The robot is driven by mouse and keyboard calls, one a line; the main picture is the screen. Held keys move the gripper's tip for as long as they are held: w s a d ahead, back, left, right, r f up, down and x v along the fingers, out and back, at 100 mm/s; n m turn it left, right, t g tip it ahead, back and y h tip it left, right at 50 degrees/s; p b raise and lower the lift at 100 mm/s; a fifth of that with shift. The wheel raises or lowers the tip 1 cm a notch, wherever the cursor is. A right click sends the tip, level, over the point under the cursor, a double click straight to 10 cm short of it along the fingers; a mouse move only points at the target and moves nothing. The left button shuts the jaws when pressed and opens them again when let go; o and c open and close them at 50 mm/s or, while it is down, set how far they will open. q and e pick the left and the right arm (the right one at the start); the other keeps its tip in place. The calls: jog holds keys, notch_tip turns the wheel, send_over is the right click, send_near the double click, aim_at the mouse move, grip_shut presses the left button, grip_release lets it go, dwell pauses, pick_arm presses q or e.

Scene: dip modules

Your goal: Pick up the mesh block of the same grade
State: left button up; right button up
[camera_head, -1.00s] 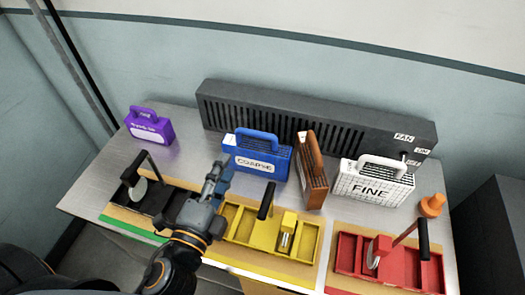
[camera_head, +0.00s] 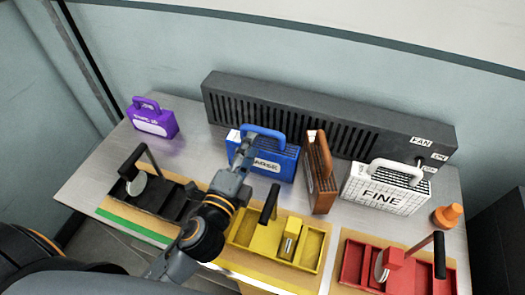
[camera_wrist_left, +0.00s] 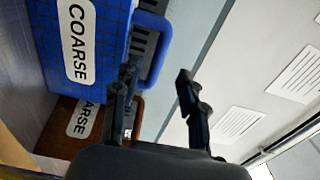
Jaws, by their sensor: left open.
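The blue mesh block (camera_head: 280,165), labelled COARSE, stands on the table with its handle upright. My left gripper (camera_head: 250,133) is at its front, near the handle, and hides part of the label. A white mesh block (camera_head: 382,195) reads FINE. A purple block (camera_head: 152,122) has an unclear label. My right gripper is not in view.
A long dark fan unit (camera_head: 300,110) with slots stands behind the blocks. In front are a black tray (camera_head: 175,205), a yellow tray (camera_head: 310,250) and a red tray (camera_head: 355,265). An orange object (camera_head: 447,215) stands near the table's right edge.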

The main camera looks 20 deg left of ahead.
aim_at(262, 129)
pick_arm(q)
jog(key=shift+w, duration=0.8)
jog(key=shift+w+d+r+p, duration=0.15)
jog(key=shift+w+p, duration=0.25)
jog(key=shift+w, duration=0.1)
jog(key=w, duration=0.1)
jog(key=w+p, duration=0.1)
jog(key=w, duration=0.1)
jog(key=shift+w+d, duration=0.3)
jog(key=shift+d, duration=0.05)
jog(key=shift+w+f, duration=0.25)
jog(key=shift+w, duration=0.1)
jog(key=shift+s, duration=0.1)
grip_shut()
